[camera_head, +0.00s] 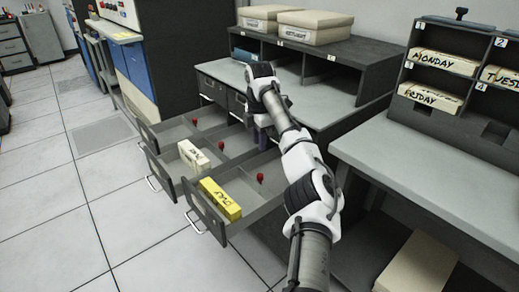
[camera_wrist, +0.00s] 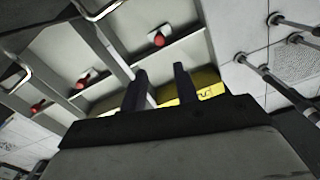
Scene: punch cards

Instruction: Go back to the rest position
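Three long drawers stand pulled out of the grey cabinet in the head view. A yellow card block with dark writing (camera_head: 220,199) lies in the nearest drawer (camera_head: 207,212), close to its front. A whitish card block (camera_head: 193,156) lies in the middle drawer (camera_head: 160,172). The farthest drawer (camera_head: 150,136) shows no block. My gripper (camera_head: 262,140) is above the drawers' cabinet end, its fingertips not clear in the head view.
Red knobs (camera_head: 260,178) stand inside the drawers. A grey desk (camera_head: 430,165) is at right, bearing a rack (camera_head: 455,88) with blocks labelled MONDAY, FRIDAY and TUESDAY, partly cut off. Two pale boxes (camera_head: 315,27) sit on the cabinet's shelf. The tiled floor (camera_head: 60,215) at left is free.

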